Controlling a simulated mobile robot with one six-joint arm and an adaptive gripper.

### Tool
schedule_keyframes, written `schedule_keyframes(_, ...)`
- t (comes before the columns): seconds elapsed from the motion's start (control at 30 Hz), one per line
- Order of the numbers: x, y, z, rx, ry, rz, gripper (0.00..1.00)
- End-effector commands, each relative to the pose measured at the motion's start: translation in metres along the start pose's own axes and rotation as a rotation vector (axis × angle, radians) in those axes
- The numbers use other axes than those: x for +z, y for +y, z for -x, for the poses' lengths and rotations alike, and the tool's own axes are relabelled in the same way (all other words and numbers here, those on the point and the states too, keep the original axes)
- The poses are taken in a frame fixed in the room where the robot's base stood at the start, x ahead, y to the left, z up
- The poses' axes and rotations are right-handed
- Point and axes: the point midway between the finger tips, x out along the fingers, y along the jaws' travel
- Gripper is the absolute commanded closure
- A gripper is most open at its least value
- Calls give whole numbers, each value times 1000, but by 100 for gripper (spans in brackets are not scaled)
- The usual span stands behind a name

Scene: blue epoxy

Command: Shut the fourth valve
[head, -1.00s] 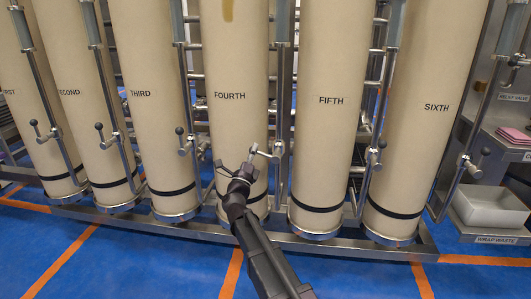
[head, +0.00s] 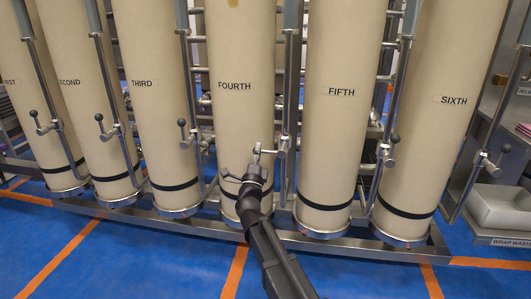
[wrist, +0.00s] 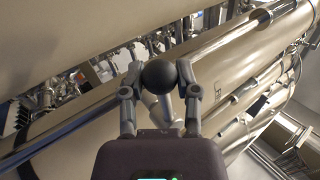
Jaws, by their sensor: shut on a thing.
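The fourth valve (head: 282,146) sits on the upright pipe just right of the beige column marked FOURTH (head: 235,110). Its lever (head: 269,151) points left, across the front of that column. My gripper (head: 257,155) is at the lever's left end. In the wrist view, my gripper (wrist: 160,92) has its two fingers on either side of the lever's black ball knob (wrist: 159,75) and is shut on it. The rest of the lever is partly hidden behind the knob and fingers.
The third valve lever (head: 183,133) and the fifth valve lever (head: 391,149) stand on pipes to either side, black knobs raised. A steel base rail (head: 345,243) runs below the columns. A white bin (head: 499,207) is at far right. The blue floor in front is clear.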

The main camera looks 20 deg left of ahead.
Motion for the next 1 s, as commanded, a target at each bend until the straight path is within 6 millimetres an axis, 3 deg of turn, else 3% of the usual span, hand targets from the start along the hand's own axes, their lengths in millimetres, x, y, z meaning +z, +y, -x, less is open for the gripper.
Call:
schedule_keyframes(0.37,7,-1,4,2,-5,-7,100)
schedule_keyframes(0.4,8,-1,4,2,-5,-7,56)
schedule_keyframes(0.5,9,-1,4,2,-7,-7,27)
schedule_keyframes(0.53,9,-1,4,2,-8,-7,24)
schedule_keyframes(1.0,11,-1,4,2,-12,-6,24)
